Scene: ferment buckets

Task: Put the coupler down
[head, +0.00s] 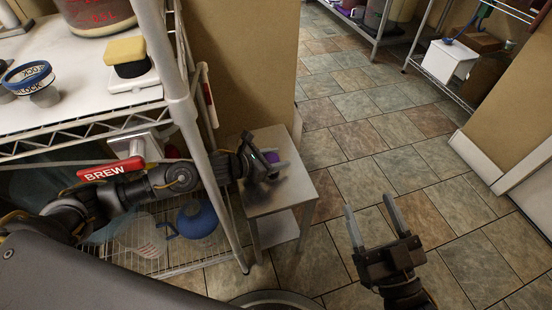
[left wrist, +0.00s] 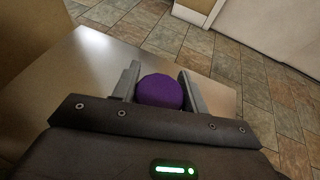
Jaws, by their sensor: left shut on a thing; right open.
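The coupler (left wrist: 160,91) shows as a purple, round-topped piece between the fingers of my left gripper (left wrist: 160,78) in the left wrist view. In the head view a bit of the purple coupler (head: 272,157) shows beside my left gripper (head: 274,172), over the small steel table (head: 300,192). My left gripper is shut on it. The coupler's underside is hidden, so I cannot tell whether it touches the tabletop. My right gripper (head: 369,203) is open and empty above the tiled floor.
A wire shelf rack with a post (head: 184,100) stands left of the table, with my left arm reaching past it. A red BREW sign (head: 112,169), a yellow sponge (head: 125,50) and a blue kettle-like vessel (head: 198,219) are at the rack. Open floor lies to the right.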

